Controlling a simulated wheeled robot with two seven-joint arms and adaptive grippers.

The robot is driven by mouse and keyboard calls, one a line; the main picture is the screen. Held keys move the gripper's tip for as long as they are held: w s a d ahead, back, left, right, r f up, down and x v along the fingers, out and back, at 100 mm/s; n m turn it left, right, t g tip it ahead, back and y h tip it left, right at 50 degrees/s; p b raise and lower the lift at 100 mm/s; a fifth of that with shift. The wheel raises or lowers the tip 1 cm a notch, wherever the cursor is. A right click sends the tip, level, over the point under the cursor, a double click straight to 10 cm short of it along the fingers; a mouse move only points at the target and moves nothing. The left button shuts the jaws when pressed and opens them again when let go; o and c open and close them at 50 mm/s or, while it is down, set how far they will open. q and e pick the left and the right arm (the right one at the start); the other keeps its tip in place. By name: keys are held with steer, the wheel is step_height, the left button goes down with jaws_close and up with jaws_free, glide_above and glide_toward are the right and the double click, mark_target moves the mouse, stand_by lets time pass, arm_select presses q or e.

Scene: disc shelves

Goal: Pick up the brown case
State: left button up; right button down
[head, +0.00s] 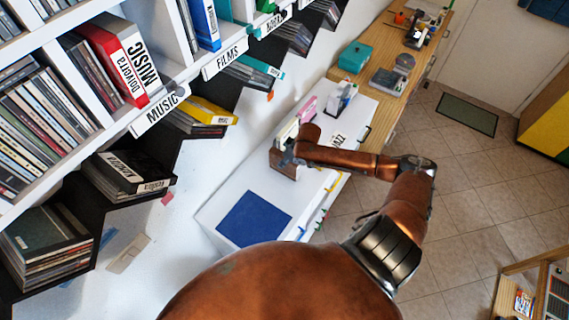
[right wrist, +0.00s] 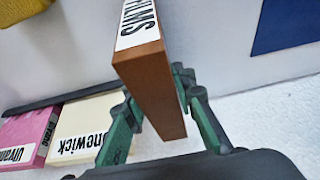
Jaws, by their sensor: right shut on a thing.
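The brown case (right wrist: 150,85) is a slim upright box with a white label reading "FILMS" on its narrow edge. It fills the middle of the right wrist view. My right gripper (right wrist: 156,98) is shut on it, with one green finger on each side. In the head view the brown case (head: 285,166) shows at the end of my right arm, above or on the white table top, beside the blue mat (head: 253,218). My right gripper (head: 287,154) partly covers it there. I cannot tell whether its lower edge touches the table. My left gripper is not in view.
Shelves of discs, with labels such as MUSIC (head: 160,108) and FILMS (head: 223,60), line the left. A teal box (head: 355,56) stands farther back. The tiled floor at right is open.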

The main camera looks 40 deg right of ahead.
steer(key=shift+r+b, duration=0.2)
steer(key=shift+b, duration=0.3)
step_height(320, 180, up, 3)
steer(key=shift+w+f, duration=0.1)
steer(key=s+a+r, duration=0.3)
steer(key=s+r, duration=0.7)
steer(key=s, duration=0.4)
steer(key=shift+r, duration=0.2)
